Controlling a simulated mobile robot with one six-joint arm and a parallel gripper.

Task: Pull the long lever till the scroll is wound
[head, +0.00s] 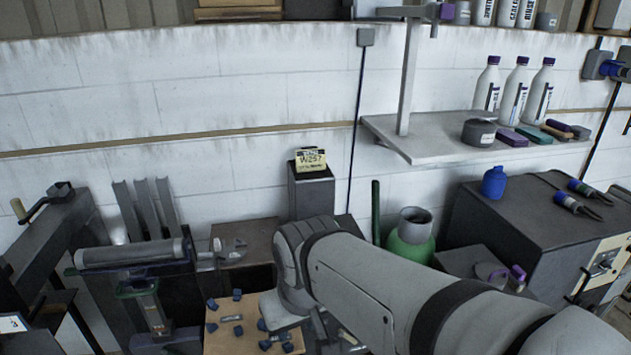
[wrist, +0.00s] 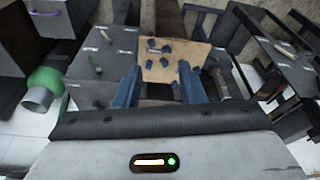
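My gripper (wrist: 158,85) is open in the wrist view, its two blue-grey fingers apart with nothing seen between them. In the head view my arm reaches in from the lower right, and its wrist hides most of the gripper. A grey roll (head: 130,252), which may be the scroll, lies level on a stand at the left, apart from my gripper. A dark upright rod (head: 376,212) stands behind my arm. I cannot tell which is the long lever.
A tan board (head: 256,335) with several blue pieces lies below my wrist. A green container (head: 409,246) stands behind my arm. A dark cabinet (head: 520,225) with tools is at the right. A wall shelf (head: 440,150) carries white bottles.

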